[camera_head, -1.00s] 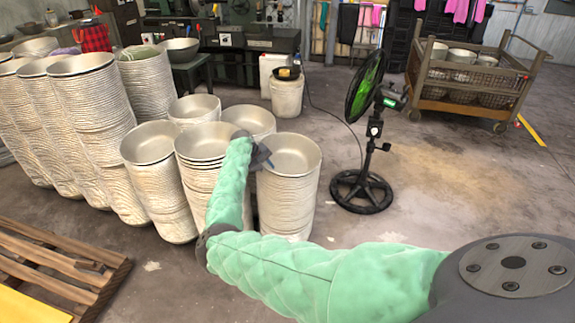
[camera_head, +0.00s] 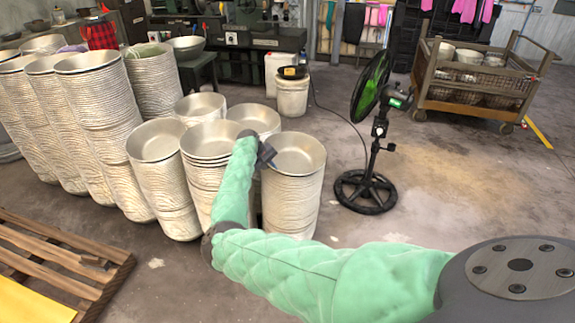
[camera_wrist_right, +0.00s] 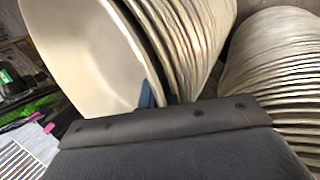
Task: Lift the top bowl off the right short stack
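The right short stack (camera_head: 290,195) of pale, ribbed metal bowls stands at the right end of the group in the head view. Its top bowl (camera_head: 301,152) is upright, its hollow facing up. My right gripper (camera_head: 270,164) is at this bowl's left rim, with my green-sleeved arm reaching over from the right. In the right wrist view, a blue fingertip (camera_wrist_right: 147,95) shows against the inside of a bowl (camera_wrist_right: 85,55), with a dark fingertip just beyond the rim. Whether they grip it is unclear. My left gripper is out of view.
Another short stack (camera_head: 205,180) stands close left, partly behind my arm, with more stacks beyond. A black fan (camera_head: 370,125) stands right of the bowls. A wooden pallet (camera_head: 60,255) lies front left. A wire cart (camera_head: 475,95) is at back right.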

